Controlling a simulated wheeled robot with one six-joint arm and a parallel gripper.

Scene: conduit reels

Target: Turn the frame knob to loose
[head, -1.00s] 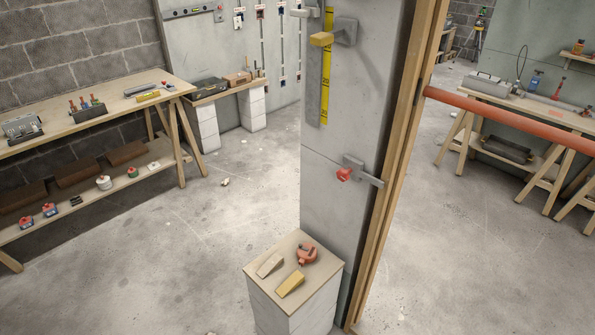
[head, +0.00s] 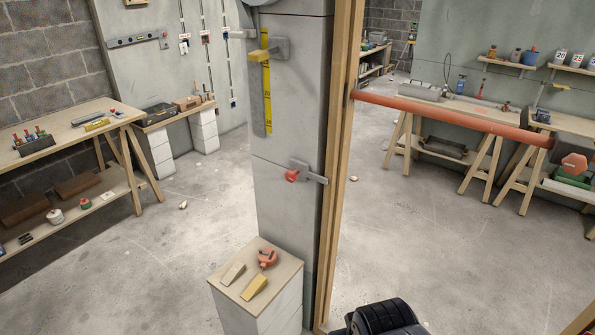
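A red knob (head: 291,175) sits on a grey bracket (head: 312,176) fixed low on the concrete pillar, beside the wooden door frame (head: 338,160). A yellow knob (head: 259,54) sits on another grey bracket (head: 281,48) higher up, by a yellow scale strip (head: 267,90). No readable label shows which knob is the frame knob or how either is set. An orange bar (head: 450,115) crosses the doorway from the frame. My gripper is not in view; a dark rounded part, probably of my arm, shows at the bottom edge.
A block stand (head: 228,300) with two wedges and a red tool stands at the pillar's foot. Workbenches line the left (head: 75,130) and the room beyond the doorway (head: 480,112). The concrete floor between is mostly clear.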

